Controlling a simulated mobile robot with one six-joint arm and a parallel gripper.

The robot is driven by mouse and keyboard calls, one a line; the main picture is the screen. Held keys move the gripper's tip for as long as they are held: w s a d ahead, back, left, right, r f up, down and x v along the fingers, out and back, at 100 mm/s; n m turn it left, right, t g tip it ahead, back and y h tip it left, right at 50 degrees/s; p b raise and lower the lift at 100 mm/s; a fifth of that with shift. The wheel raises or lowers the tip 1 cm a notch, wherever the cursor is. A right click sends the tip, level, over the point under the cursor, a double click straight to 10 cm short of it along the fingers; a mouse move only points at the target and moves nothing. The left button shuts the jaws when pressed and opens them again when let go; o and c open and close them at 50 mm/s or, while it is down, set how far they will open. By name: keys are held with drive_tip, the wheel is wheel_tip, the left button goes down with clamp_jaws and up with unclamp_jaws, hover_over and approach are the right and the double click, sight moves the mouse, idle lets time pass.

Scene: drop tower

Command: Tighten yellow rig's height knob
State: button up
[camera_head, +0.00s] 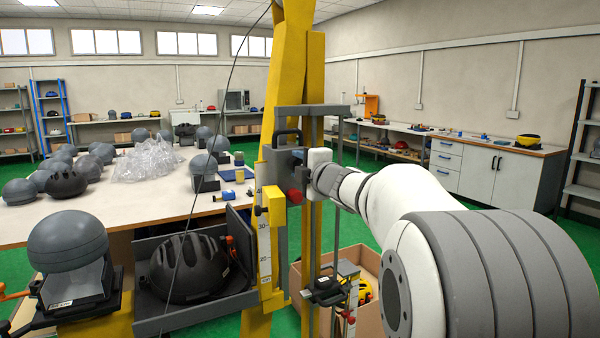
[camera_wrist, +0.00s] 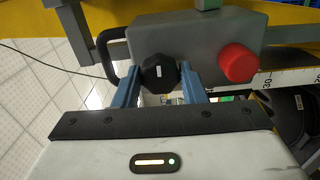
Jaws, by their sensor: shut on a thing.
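The yellow rig (camera_head: 285,75) stands upright in the middle of the head view. A grey carriage block (camera_wrist: 200,40) is mounted on it. A black lobed knob (camera_wrist: 160,74) with a small white mark sits on the block's face. My gripper (camera_wrist: 160,76) has its two blue fingers on either side of this knob and is shut on it. A red round knob (camera_wrist: 238,62) sits to the right of it, clear of the fingers; it also shows in the head view (camera_head: 294,196). In the head view the black knob is mostly hidden by my gripper and the carriage.
A yellow height scale (camera_head: 265,240) hangs below the carriage. A black helmet (camera_head: 190,267) lies in a grey tray at lower left. A table (camera_head: 140,200) with several headforms and helmets is behind. A cardboard box (camera_head: 365,260) stands right of the rig. A thin cable runs beside the rig.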

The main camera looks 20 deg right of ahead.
drive_tip(key=shift+r+n, duration=0.15)
drive_tip(key=shift+n, duration=0.15)
drive_tip(key=o, duration=1)
drive_tip(key=s+d, duration=0.1)
drive_tip(key=s, duration=0.6)
drive_tip(key=shift+s+d, duration=0.15)
drive_tip(key=shift+s, duration=0.2)
